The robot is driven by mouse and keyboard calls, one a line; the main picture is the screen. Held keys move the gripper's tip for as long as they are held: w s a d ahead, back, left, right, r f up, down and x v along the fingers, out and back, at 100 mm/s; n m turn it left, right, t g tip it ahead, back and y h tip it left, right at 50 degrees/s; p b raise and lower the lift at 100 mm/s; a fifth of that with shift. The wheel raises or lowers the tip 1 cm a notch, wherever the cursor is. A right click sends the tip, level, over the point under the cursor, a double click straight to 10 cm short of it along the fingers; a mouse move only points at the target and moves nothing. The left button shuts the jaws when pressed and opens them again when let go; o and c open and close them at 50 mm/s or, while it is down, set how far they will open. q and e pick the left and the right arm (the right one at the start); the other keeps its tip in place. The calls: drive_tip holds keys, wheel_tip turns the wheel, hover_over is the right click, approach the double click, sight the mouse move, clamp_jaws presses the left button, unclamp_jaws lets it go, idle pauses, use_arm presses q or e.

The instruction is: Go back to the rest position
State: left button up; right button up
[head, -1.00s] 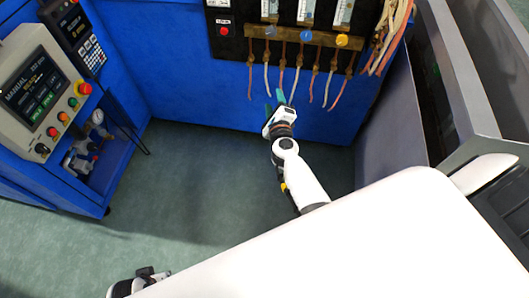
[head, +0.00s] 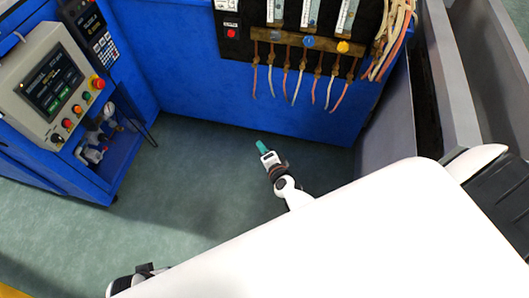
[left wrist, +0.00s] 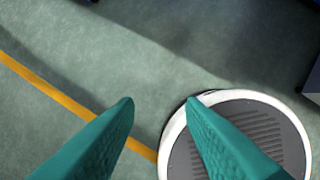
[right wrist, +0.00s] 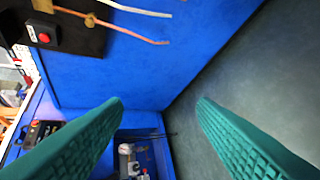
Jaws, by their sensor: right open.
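My right gripper (head: 262,147) has teal fingers and hangs over the green floor, in front of the blue cabinet and apart from it. In the right wrist view its two fingers (right wrist: 160,105) are spread with nothing between them. My left gripper shows in the left wrist view (left wrist: 160,103), with its teal fingers spread and only floor between them. In the head view only a dark and white part of the left arm shows at the bottom left, and its fingers are hidden there.
The blue cabinet (head: 200,75) carries flow meters and hanging hoses (head: 300,80) at the back. A control panel (head: 50,85) stands at the left. A grey metal machine (head: 385,130) is at the right. Open floor (head: 170,190) lies between them. A yellow line (left wrist: 50,88) crosses the floor.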

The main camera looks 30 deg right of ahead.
drive_tip(key=shift+f, duration=0.1)
idle(0.5)
